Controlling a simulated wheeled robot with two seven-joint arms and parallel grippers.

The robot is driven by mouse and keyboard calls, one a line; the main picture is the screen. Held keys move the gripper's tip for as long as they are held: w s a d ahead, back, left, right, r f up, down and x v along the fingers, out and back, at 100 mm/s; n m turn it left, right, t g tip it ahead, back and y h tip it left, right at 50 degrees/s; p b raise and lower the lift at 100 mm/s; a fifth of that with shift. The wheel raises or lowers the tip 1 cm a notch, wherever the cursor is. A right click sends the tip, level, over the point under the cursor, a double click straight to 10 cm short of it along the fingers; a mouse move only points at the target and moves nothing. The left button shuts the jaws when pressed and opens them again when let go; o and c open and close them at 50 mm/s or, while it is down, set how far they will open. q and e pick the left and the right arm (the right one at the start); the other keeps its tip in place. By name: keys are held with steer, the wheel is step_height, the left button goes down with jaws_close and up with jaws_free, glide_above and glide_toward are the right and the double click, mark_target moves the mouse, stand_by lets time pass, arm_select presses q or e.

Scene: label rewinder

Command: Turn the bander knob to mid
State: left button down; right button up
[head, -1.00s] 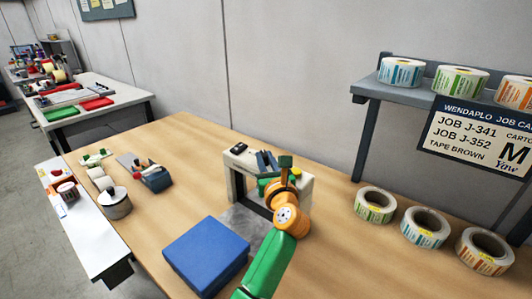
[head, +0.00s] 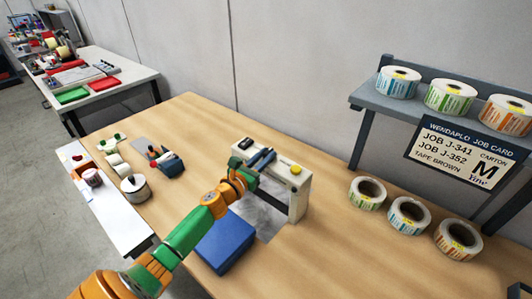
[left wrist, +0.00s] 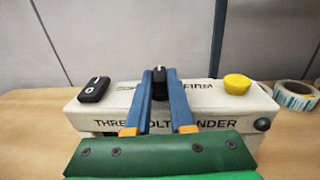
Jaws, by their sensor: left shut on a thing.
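The bander (head: 298,197) is a cream, arch-shaped machine on the wooden table, and its top also shows in the left wrist view (left wrist: 200,97). Its small black knob (left wrist: 159,84) sits mid-top between the blue fingers of my left gripper (left wrist: 160,95). The gripper is shut on the knob, with a finger on each side. In the head view my left gripper (head: 262,158) is at the bander's top, and the knob is hidden by the fingers. The knob's exact setting cannot be read. My right gripper is not in view.
A black switch (left wrist: 94,90) and a yellow button (left wrist: 237,84) flank the knob on the bander's top. A blue block (head: 225,245) lies in front. Label rolls (head: 408,214) stand at right below a shelf (head: 420,97). A tape dispenser (head: 168,163) is at left.

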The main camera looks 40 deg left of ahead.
mark_target(264, 157)
arm_select(q)
steer(key=shift+a+m+h, duration=0.1)
steer(key=shift+m+h, duration=0.5)
steer(key=shift+h, duration=0.4)
steer(key=c, duration=1.1)
jaws_free()
steer(key=shift+o, duration=0.2)
steer(key=shift+w, duration=0.1)
steer(key=shift+f, duration=0.1)
steer(key=s, duration=0.6)
steer(key=shift+a+b, duration=0.25)
steer(key=shift+b, duration=0.1)
steer(key=shift+s, duration=0.55)
